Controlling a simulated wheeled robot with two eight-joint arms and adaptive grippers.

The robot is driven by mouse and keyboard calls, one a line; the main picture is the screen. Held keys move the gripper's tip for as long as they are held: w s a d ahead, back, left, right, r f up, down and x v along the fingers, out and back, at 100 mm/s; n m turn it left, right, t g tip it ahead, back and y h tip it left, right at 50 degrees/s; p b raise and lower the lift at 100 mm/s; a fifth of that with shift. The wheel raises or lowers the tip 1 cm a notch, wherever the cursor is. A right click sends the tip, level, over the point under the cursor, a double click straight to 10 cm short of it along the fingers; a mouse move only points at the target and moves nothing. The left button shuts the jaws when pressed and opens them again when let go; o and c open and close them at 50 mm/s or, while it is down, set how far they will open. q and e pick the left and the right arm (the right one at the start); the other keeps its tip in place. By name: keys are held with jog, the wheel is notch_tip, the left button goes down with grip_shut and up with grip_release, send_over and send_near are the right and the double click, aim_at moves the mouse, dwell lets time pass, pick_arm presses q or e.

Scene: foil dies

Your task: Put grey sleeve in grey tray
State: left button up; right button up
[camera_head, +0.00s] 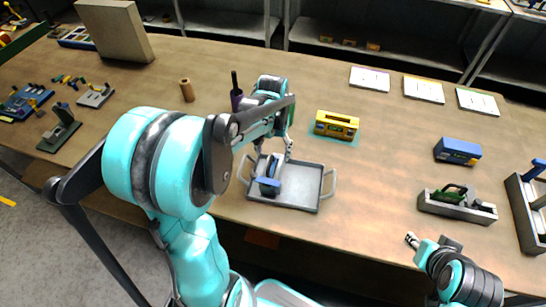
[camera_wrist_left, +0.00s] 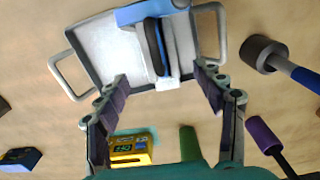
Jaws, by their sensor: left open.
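The grey tray (camera_head: 312,180) is shallow, with a handle at each end, and lies near the table's front edge. It also shows at the top of the left wrist view (camera_wrist_left: 100,45). A blue, black and light-grey piece (camera_head: 268,187) stands in it; the wrist view shows its dark upright part (camera_wrist_left: 158,45). I cannot tell whether its light-grey part is the grey sleeve. My left gripper (camera_head: 274,150) is open and empty above the tray's far side, its fingers (camera_wrist_left: 162,75) spread apart. My right gripper (camera_head: 412,240) is at the lower right, its jaws unclear.
A yellow box (camera_head: 337,125) lies behind the tray. A purple-handled tool (camera_head: 236,98) and a tan cylinder (camera_head: 187,90) stand farther left. A blue box (camera_head: 457,151) and a grey holder (camera_head: 456,206) are at right.

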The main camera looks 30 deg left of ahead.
pick_arm(q)
jog(key=shift+s+d+r, duration=0.15)
jog(key=shift+r, duration=0.25)
jog(key=s+d+r+m+t, duration=0.2)
jog(key=s+d+r+t, duration=0.4)
jog(key=s+d, duration=0.4)
jog(key=shift+s+d+r+m+t, duration=0.2)
jog(key=shift+s+m+t, duration=0.15)
jog(key=shift+t, duration=0.25)
